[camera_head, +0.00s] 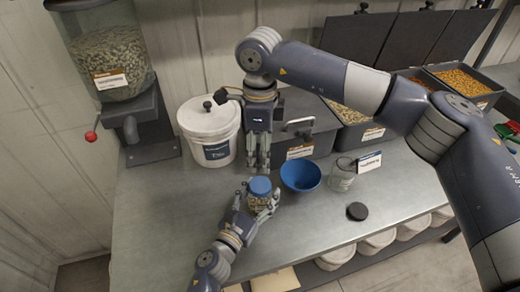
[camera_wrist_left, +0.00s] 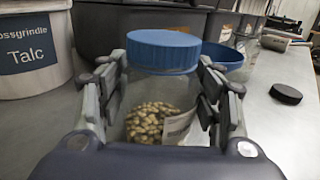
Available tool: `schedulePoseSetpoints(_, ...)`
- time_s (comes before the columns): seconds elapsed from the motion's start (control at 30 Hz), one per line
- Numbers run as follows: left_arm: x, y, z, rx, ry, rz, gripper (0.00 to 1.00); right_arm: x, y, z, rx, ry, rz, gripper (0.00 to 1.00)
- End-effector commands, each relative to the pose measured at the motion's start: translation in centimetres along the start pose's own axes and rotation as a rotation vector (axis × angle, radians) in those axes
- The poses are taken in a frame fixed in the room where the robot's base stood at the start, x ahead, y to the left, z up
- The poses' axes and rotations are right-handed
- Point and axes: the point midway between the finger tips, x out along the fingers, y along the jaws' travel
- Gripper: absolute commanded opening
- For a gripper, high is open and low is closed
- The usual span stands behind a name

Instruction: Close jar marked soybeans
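A clear jar with pale beans and a blue lid (camera_head: 261,186) stands upright on the metal table. In the left wrist view the jar (camera_wrist_left: 150,122) shows a white label I cannot read, and its blue lid (camera_wrist_left: 164,50) sits level on top. My left gripper (camera_head: 258,202) has its fingers on both sides of the jar body, apparently touching it, below the lid. My right gripper (camera_head: 257,167) points down just behind the jar in the head view, apart from the lid. Its fingers are close together; I cannot tell their gap.
A blue bowl (camera_head: 300,174) stands right of the jar. Farther right are an open glass jar (camera_head: 342,178) and a black lid (camera_head: 357,211). A white Talc bucket (camera_head: 209,130) and grey bins (camera_head: 310,140) stand behind. The table's front right is clear.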

Motion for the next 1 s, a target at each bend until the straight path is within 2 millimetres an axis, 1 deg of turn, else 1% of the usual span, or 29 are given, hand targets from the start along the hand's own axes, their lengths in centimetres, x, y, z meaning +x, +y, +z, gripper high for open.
schedulePoseSetpoints(0.03, 0.0, 0.0, 0.0, 0.000, 0.000, 0.000, 0.76, 0.0, 0.0, 0.0, 0.000, 0.000, 0.000, 0.70)
schedulePoseSetpoints(0.07, 0.0, 0.0, 0.0, 0.000, 0.000, 0.000, 0.81, 0.0, 0.0, 0.0, 0.000, 0.000, 0.000, 0.70)
schedulePoseSetpoints(0.4, 0.0, 0.0, 0.0, 0.000, 0.000, 0.000, 0.81, 0.1, 0.0, 0.0, 0.000, 0.000, 0.000, 0.70)
schedulePoseSetpoints(0.53, -0.7, 0.0, -0.1, 0.000, 0.002, 0.001, 0.81, 0.1, 0.0, 0.0, 0.000, 0.000, 0.000, 0.70)
schedulePoseSetpoints(0.67, -2.7, 0.0, -0.1, -0.001, 0.003, 0.001, 0.81, 0.1, 0.0, 0.0, 0.000, 0.000, 0.000, 0.70)
schedulePoseSetpoints(0.9, -7.9, 0.0, -0.2, -0.003, 0.004, 0.001, 0.81, 0.1, 0.0, 0.0, 0.000, 0.000, 0.000, 0.70)
schedulePoseSetpoints(1.0, -9.6, 0.0, -0.1, 0.000, 0.003, 0.001, 0.81, 0.1, 0.0, 0.0, 0.000, 0.000, 0.000, 0.70)
